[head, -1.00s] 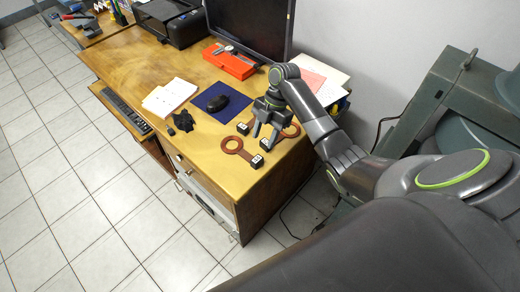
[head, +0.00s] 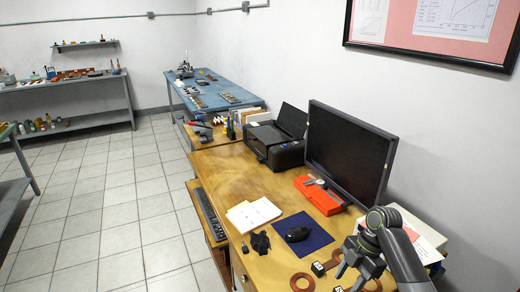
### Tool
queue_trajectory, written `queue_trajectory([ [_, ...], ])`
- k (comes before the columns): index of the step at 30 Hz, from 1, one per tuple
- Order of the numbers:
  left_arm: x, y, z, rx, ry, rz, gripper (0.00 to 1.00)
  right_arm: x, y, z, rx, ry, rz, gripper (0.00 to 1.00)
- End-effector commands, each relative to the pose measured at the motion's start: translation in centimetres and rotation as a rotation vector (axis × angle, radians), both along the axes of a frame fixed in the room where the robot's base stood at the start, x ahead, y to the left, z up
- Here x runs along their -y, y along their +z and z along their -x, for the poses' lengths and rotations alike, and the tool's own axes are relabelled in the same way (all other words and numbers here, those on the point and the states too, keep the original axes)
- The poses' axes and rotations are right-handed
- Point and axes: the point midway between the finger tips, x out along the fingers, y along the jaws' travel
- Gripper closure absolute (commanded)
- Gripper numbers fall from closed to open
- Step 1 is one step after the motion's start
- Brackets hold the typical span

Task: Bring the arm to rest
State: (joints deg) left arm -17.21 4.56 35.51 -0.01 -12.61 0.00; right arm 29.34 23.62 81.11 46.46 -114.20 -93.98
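My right gripper (head: 351,277) comes in from the lower right of the head view, over the near right part of the wooden desk (head: 222,165). Its fingers point down and stand apart, with nothing seen between them. A copper-coloured ring (head: 293,281) lies left of the gripper. Small black-and-white blocks lie near it, one beside the ring (head: 318,268). Part of another copper-coloured ring shows at the bottom edge, partly hidden by the gripper. My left gripper is not in view.
A blue mat (head: 318,234) with a black mouse (head: 297,234), white papers (head: 252,214), an orange case (head: 318,196), a monitor (head: 347,150) and a printer (head: 276,146) stand on the desk. The tiled floor (head: 110,220) to the left is open.

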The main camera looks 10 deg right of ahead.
Motion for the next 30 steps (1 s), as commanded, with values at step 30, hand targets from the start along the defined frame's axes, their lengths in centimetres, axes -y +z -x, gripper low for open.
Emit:
queue_trajectory([
  [30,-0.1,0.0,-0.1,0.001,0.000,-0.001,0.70,1.2,-5.6,27.4,0.083,-1.766,0.178,0.55],
])
